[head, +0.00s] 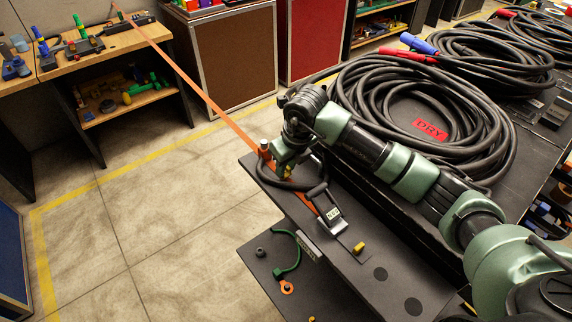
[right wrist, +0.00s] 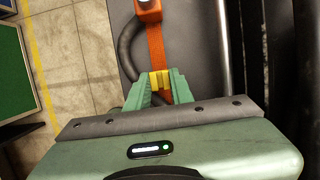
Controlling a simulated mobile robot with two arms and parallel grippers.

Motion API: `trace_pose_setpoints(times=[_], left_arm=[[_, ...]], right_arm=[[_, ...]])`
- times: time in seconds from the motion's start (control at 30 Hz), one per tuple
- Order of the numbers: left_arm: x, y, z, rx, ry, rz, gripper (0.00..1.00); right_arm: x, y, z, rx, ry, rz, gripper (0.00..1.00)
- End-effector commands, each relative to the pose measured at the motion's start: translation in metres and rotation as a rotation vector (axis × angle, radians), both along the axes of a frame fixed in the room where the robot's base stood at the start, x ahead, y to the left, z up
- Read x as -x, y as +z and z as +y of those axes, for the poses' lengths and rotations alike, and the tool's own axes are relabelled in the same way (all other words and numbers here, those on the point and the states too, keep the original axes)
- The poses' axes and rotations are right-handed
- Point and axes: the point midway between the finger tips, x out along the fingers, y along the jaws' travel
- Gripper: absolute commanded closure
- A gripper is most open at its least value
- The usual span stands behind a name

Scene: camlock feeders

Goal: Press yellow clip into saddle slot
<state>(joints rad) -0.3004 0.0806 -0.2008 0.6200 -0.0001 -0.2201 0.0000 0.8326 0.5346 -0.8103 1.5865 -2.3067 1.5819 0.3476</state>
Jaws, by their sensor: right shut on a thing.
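My right gripper (head: 285,170) hangs over the left end of the dark work plate (head: 400,285), beside the orange strap. In the right wrist view its green fingers (right wrist: 158,88) are shut on the yellow clip (right wrist: 158,79), which lies across the orange strap (right wrist: 155,45). The clip is small in the head view and partly covered by my gripper. The saddle and its slot cannot be made out clearly; the fingers and clip cover that spot. Whether the clip is seated or only above the strap, I cannot tell. My left gripper is in neither view.
An orange block (right wrist: 148,10) sits on the strap ahead of the clip. A black cable loops beside my gripper. Coiled cables (head: 470,125) fill the right.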

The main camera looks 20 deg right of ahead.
Motion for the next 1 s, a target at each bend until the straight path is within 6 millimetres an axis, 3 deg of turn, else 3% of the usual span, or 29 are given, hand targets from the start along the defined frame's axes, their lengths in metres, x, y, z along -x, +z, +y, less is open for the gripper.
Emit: trace_pose_setpoints(times=[1.0], left_arm=[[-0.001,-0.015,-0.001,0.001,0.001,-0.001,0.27]], right_arm=[[0.0,-0.017,0.0,0.0,0.0,0.0,1.0]])
